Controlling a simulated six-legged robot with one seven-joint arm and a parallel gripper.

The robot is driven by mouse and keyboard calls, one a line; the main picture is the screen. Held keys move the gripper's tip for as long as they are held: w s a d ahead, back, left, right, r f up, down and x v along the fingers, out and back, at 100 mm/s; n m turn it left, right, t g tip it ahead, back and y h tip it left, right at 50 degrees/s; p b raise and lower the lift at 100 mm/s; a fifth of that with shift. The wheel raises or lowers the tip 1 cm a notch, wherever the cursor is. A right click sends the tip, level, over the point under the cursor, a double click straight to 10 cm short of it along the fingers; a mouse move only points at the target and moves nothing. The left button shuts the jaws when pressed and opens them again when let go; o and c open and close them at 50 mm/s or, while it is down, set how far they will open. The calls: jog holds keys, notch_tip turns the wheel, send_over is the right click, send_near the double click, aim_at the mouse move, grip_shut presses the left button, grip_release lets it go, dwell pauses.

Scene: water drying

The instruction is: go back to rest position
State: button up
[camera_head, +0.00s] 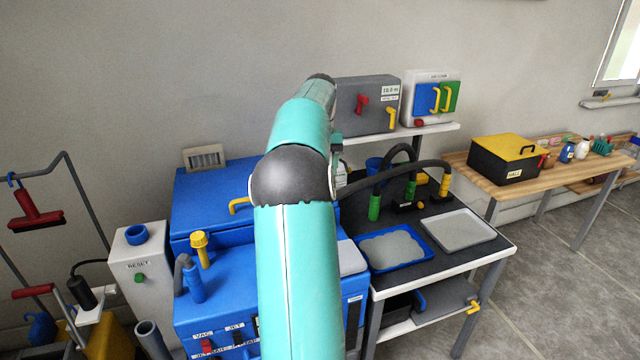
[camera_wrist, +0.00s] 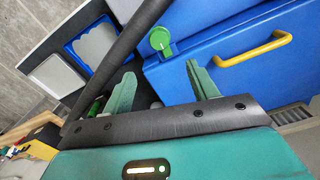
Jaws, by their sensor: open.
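My gripper (camera_wrist: 157,90) is open in the wrist view. Its two green fingers stand apart with nothing between them. Beyond them is the blue machine (camera_wrist: 225,75) with a yellow handle (camera_wrist: 257,50) and a green round knob (camera_wrist: 161,40). In the head view my teal arm reaches up and forward over the blue machine (camera_head: 215,200), and its end hides part of that machine. My gripper is mostly hidden behind the arm there; only a small green part shows beside the arm's far end.
A dark-topped table (camera_head: 470,262) holds a blue tray (camera_head: 428,262), a grey tray (camera_head: 462,230) and black hoses (camera_head: 395,152). A shelf (camera_head: 440,130) with grey and white boxes is behind. A wooden bench (camera_head: 560,165) with a black-yellow box (camera_head: 503,160) is right. Open floor (camera_head: 560,290) lies front right.

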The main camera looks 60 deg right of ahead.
jog(key=shift+r, duration=0.45)
jog(key=shift+a, duration=0.1)
jog(key=w+a+r+n+t, duration=0.1)
jog(key=w+a+r+n, duration=0.15)
jog(key=a, duration=0.75)
jog(key=w+a+r+n+t, duration=0.15)
jog(key=w+a, duration=0.25)
jog(key=a, duration=0.5)
jog(key=w+a+r+n, duration=0.1)
jog(key=w+a+r, duration=0.25)
jog(key=a, duration=0.65)
jog(key=s+a+f+n+t, duration=0.1)
jog(key=s+a+n, duration=0.1)
jog(key=a, duration=0.7)
jog(key=s+a+f+n+t, duration=0.1)
jog(key=a+f, duration=0.1)
jog(key=a, duration=0.7)
jog(key=s+a+f+n, duration=0.2)
jog(key=s+a+f, duration=0.1)
jog(key=s+a, duration=0.1)
jog(key=s+a+f+n+t, duration=0.1)
jog(key=s+a+f, duration=0.2)
jog(key=a, duration=0.3)
jog(key=shift+s+a+n, duration=0.4)
jog(key=shift+s, duration=0.1)
